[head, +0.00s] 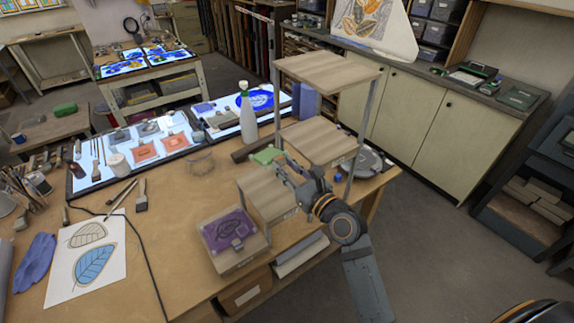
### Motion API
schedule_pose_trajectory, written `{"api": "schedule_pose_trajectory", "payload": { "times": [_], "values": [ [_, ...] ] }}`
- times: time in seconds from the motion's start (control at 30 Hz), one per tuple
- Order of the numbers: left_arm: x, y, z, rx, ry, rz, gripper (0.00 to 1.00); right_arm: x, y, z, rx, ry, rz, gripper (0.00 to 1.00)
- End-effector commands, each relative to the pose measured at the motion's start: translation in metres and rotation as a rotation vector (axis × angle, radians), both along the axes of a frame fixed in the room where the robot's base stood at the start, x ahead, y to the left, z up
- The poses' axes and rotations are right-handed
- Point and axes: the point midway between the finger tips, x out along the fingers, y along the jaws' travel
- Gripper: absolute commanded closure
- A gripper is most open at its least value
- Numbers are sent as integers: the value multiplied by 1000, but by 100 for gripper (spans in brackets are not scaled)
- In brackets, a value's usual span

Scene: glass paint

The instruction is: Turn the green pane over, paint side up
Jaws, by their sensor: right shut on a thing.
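The green pane (266,155) is a small, pale green piece near the middle of the head view, just left of the tall wooden rack's post. My right gripper (284,166) reaches in from the lower right, between the rack's shelves, and is shut on the pane's near right side. The pane looks roughly level. It is too small to tell which face carries the paint, or whether it touches anything below. My left gripper is not in view.
The wooden rack (327,69) has several stepped shelves close around my right gripper. A purple pane (230,230) lies on its lowest step. A white bottle (248,120) and a lit panel (88,184) stand behind. The front middle of the workbench (165,240) is clear.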

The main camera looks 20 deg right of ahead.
Motion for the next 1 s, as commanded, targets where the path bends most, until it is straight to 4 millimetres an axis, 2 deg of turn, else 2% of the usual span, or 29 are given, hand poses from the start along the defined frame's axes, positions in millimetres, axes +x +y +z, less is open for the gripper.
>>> {"api": "schedule_pose_trajectory", "payload": {
  "times": [0.1, 0.13, 0.2, 0.3, 0.6, 1.0],
  "values": [
    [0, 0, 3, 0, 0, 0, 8, 1, 1, 10, 31, 110, -22, 100],
    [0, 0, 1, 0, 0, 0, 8, 1, 0, 6, 37, 142, -29, 100],
    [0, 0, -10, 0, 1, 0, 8, 1, 0, -16, 36, 141, -26, 100],
    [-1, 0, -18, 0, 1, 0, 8, 1, 0, -32, 36, 138, -26, 100],
    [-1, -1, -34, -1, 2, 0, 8, 1, 0, -66, 35, 136, -26, 100],
    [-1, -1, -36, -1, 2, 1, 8, 1, 0, -71, 35, 134, -25, 100]
  ]
}}
